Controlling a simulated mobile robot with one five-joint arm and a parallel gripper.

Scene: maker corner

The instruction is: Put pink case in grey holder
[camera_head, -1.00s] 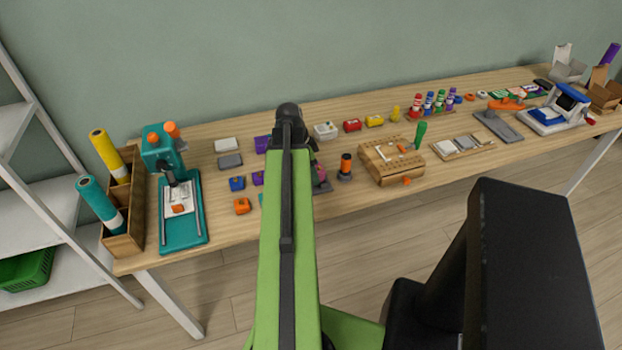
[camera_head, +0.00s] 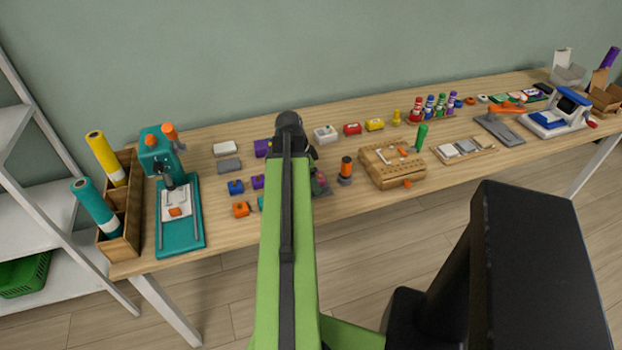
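A small pinkish thing (camera_head: 319,177), perhaps the pink case, shows just right of my green arm, and the arm hides much of it. A dark grey base (camera_head: 324,190) shows right below it and may be the grey holder; I cannot tell whether they touch. My arm reaches over the table, and its black end joint stands in front of this spot. Dark parts beside the joint may belong to my gripper, but its fingers cannot be made out, nor whether they hold anything.
An orange-and-black cylinder (camera_head: 346,169) and a wooden block (camera_head: 392,167) stand to the right. Several coloured bottles stand at the back right.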

